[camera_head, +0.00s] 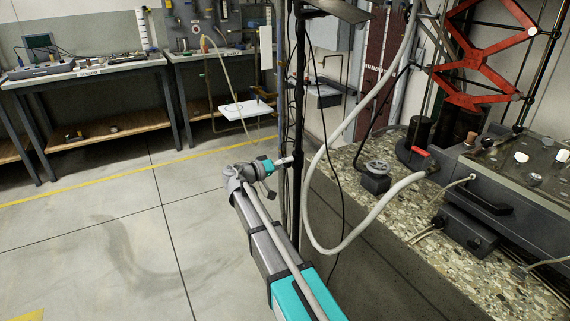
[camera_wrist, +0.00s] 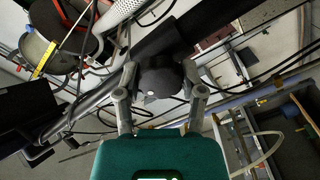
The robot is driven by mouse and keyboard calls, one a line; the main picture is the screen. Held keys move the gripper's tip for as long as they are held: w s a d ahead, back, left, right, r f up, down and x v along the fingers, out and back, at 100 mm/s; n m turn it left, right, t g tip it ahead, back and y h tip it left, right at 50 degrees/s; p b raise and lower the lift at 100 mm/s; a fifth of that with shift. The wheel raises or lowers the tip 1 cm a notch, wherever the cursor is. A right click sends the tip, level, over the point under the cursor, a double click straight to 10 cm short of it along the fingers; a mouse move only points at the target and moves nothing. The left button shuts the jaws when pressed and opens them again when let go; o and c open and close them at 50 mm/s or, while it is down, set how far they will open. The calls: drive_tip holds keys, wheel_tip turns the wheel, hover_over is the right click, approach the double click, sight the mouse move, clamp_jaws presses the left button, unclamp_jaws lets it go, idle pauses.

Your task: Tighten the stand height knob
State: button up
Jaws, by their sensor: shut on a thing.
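My gripper (camera_wrist: 160,88) is shut on a dark round knob (camera_wrist: 160,76) in the wrist view. One grey finger presses on each side of the knob, and a small pale spot shows on its face. The knob sits against the dark stand (camera_wrist: 222,22), which crosses the wrist view at a slant. In the head view my gripper (camera_head: 287,161) reaches from the left to the tall, thin black stand post (camera_head: 298,90). The knob is too small and covered to make out there. I cannot tell how tight it is.
A pale hose (camera_head: 311,215) loops just right of the post, and thin black cables hang beside it. A gravel-topped bench (camera_head: 400,215) with a dark tank lies to the right. Workbenches (camera_head: 90,70) stand at the back left. The floor left of my arm is clear.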

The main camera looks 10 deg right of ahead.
drive_tip(key=shift+s+d+m, duration=0.15)
drive_tip(key=shift+m, duration=0.75)
drive_tip(key=o, duration=1.2)
drive_tip(key=shift+c, duration=0.2)
drive_tip(key=shift+a, duration=0.2)
drive_tip(key=v, duration=1.1)
drive_tip(key=shift+a, duration=0.35)
